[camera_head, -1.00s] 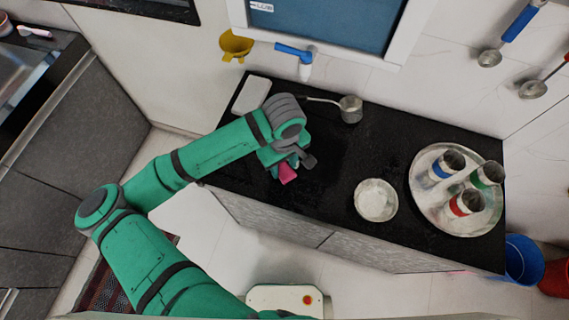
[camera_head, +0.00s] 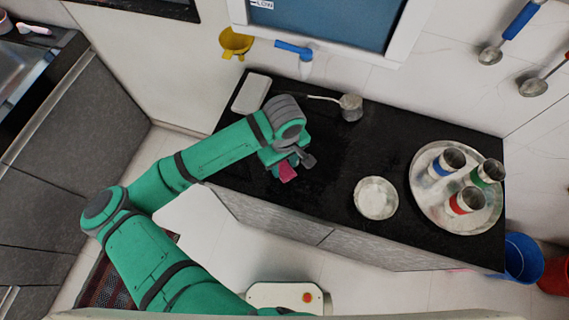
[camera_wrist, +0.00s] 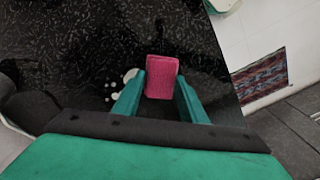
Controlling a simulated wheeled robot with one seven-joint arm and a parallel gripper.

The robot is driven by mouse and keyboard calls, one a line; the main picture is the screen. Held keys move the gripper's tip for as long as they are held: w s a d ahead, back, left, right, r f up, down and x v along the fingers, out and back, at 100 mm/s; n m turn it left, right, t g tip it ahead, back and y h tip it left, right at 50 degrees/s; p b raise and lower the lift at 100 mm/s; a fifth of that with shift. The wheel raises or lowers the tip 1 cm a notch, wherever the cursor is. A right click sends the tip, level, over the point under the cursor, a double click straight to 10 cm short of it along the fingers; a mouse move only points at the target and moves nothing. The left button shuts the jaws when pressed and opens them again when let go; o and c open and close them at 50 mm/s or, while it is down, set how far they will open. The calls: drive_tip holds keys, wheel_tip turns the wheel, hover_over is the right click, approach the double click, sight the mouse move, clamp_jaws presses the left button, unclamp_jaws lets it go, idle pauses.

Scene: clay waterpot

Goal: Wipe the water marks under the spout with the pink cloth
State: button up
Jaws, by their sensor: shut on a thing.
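My gripper (camera_head: 284,166) is low over the left part of the black counter (camera_head: 325,205), shut on the pink cloth (camera_head: 287,173). In the wrist view the cloth (camera_wrist: 161,72) sits between the two green fingers and sticks out past their tips. Whether it touches the counter, I cannot tell. Pale water marks (camera_wrist: 131,75) show beside the left finger, partly hidden by it. The marks cannot be made out in the head view. The blue-topped spout (camera_head: 304,65) is on the wall behind the counter, above my gripper in the picture.
A metal ladle (camera_head: 350,107) lies near the back edge, and a white block (camera_head: 251,94) at the back left corner. A pale bowl (camera_head: 376,213) and a metal tray (camera_head: 427,205) with three banded cups stand to the right. The counter's middle is clear.

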drive_tip(key=shift+w+d+r, duration=0.1)
drive_tip(key=shift+w+d, duration=0.2)
drive_tip(key=shift+w, duration=0.6)
drive_tip(key=shift+w+d, duration=0.25)
drive_tip(key=shift+w, duration=0.65)
drive_tip(key=shift+w+d, duration=0.25)
drive_tip(key=shift+w, duration=0.55)
drive_tip(key=shift+w+d, duration=0.25)
drive_tip(key=shift+w, duration=0.5)
drive_tip(key=shift+w+d, duration=0.25)
drive_tip(key=shift+w, duration=0.4)
drive_tip(key=shift+w+d, duration=0.2)
drive_tip(key=shift+w, duration=0.5)
drive_tip(key=shift+w+d, duration=0.25)
drive_tip(key=shift+w, duration=0.4)
drive_tip(key=shift+c, duration=0.8)
drive_tip(key=shift+f, duration=0.2)
